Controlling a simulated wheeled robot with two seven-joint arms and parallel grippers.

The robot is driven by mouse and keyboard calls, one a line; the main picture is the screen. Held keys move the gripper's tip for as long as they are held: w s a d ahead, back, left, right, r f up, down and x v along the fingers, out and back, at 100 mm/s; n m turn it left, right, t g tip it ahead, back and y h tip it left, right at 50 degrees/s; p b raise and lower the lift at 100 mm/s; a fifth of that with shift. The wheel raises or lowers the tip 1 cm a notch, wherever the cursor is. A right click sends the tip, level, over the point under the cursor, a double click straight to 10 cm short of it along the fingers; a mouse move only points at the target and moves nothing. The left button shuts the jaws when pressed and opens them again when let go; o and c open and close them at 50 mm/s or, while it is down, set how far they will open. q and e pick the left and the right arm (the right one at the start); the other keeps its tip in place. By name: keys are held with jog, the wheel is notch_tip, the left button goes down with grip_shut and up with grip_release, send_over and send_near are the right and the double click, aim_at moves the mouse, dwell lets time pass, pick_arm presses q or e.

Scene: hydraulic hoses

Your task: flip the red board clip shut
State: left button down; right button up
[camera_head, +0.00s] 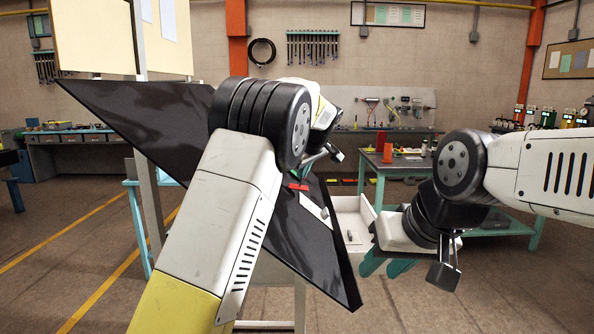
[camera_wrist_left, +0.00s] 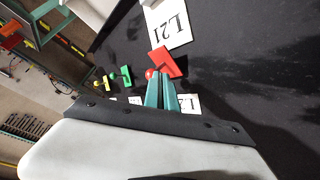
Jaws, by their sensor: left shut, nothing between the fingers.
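The red board clip (camera_wrist_left: 166,62) is on the black board beside a white label reading L21 (camera_wrist_left: 172,24). Its red flap looks tilted up off the board, with a rounded red part at its left. It also shows as a small red piece in the head view (camera_head: 298,187). My left gripper (camera_wrist_left: 160,80) is shut and empty, its teal fingertips right at the clip's lower edge; I cannot tell whether they touch. In the head view its fingers are mostly hidden by my left wrist. My right gripper (camera_head: 386,267) is open and empty, right of the board.
The black board (camera_head: 330,270) slopes across the middle. Green (camera_wrist_left: 126,75) and yellow (camera_wrist_left: 99,84) clips sit left of the red one. A white open box (camera_head: 352,222) stands behind the board's right edge. A teal-legged table (camera_head: 480,222) is behind my right arm.

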pick_arm(q)
jog(key=shift+d+f+m+y, duration=0.3)
jog(key=shift+d+f+y, duration=0.25)
jog(key=shift+y, duration=0.25)
jog(key=shift+a+r, duration=0.1)
jog(key=shift+a, duration=0.05)
jog(key=shift+a, duration=0.75)
